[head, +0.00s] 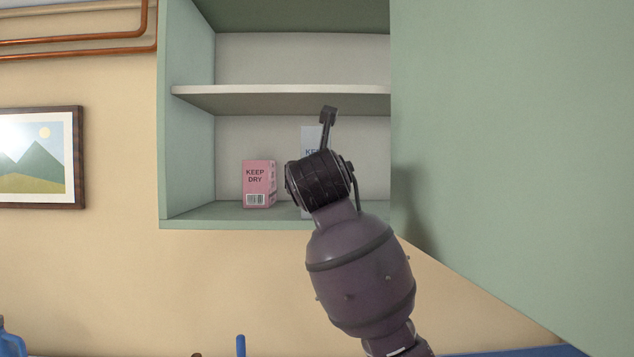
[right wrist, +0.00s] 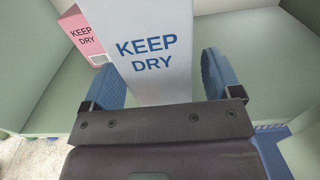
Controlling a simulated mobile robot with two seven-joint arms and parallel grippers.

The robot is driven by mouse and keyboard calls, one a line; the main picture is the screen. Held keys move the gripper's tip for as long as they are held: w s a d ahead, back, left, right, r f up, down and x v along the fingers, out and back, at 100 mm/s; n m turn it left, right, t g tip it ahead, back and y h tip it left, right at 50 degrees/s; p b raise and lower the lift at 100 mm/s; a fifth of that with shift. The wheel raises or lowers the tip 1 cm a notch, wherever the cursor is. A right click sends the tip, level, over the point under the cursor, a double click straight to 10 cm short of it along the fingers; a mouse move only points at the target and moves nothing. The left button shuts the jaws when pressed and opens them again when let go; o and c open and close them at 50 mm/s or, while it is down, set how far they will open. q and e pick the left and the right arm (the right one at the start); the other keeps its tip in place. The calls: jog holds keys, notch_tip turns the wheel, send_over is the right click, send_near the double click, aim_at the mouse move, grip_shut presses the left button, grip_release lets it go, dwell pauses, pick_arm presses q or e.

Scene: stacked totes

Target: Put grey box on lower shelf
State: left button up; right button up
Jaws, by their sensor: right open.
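The grey box (head: 308,136) with blue "KEEP DRY" lettering stands upright on the lower shelf (head: 226,211) of the green cabinet. In the head view my right arm hides most of it. In the right wrist view the grey box (right wrist: 152,50) rises between the two blue-padded fingers of my right gripper (right wrist: 157,75). The gripper is open, with one finger on each side of the box. A gap shows at the right finger; the left finger is close to the box, and contact there is unclear. My left gripper is not in view.
A pink "KEEP DRY" box (head: 259,184) stands on the lower shelf, left of the grey box; it also shows in the right wrist view (right wrist: 82,36). The upper shelf board (head: 280,96) is above. A green panel (head: 520,150) bounds the cabinet on the right.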

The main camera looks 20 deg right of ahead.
pick_arm(q)
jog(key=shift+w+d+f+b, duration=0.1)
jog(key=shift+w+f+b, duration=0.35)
jog(key=shift+b, duration=0.45)
pick_arm(e)
jog(key=v, duration=0.9)
jog(key=shift+s, duration=0.2)
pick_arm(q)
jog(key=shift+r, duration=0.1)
